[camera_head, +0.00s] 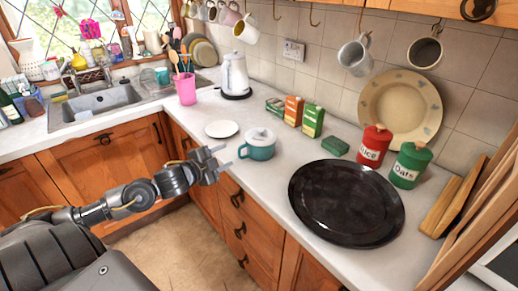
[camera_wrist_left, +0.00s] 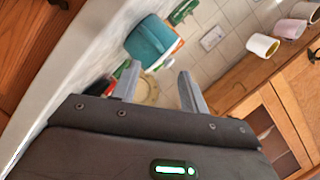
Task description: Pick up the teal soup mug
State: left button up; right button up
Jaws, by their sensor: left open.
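The teal soup mug (camera_head: 259,146) stands upright on the white counter in the head view, with a pale lid on top and a handle on its left side. It also shows in the left wrist view (camera_wrist_left: 150,42), beyond my fingers. My left gripper (camera_head: 222,157) is just left of the mug, near the counter's front edge. Its two fingers are apart and empty, pointing toward the mug without visibly holding it. In the left wrist view the open fingers (camera_wrist_left: 158,88) frame a gap below the mug. My right gripper is not in view.
A white saucer (camera_head: 221,129) lies left of the mug. A big black tray (camera_head: 346,203) lies to its right, with a green box (camera_head: 335,146) behind. Cartons (camera_head: 293,110), a red canister (camera_head: 374,146) and a green canister (camera_head: 410,165) stand along the wall. A pink utensil cup (camera_head: 186,90) is further left.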

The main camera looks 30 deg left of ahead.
aim_at(240, 149)
pick_arm(q)
jog(key=shift+x, duration=1.5)
jog(key=shift+w, duration=0.15)
jog(key=shift+w+p, duration=0.35)
jog(key=shift+p, duration=0.05)
jog(key=x, duration=0.3)
jog(key=p+x, duration=0.1)
jog(key=shift+w+f, duration=0.1)
jog(key=shift+f, duration=0.25)
jog(key=shift+c, duration=1.1)
grip_shut()
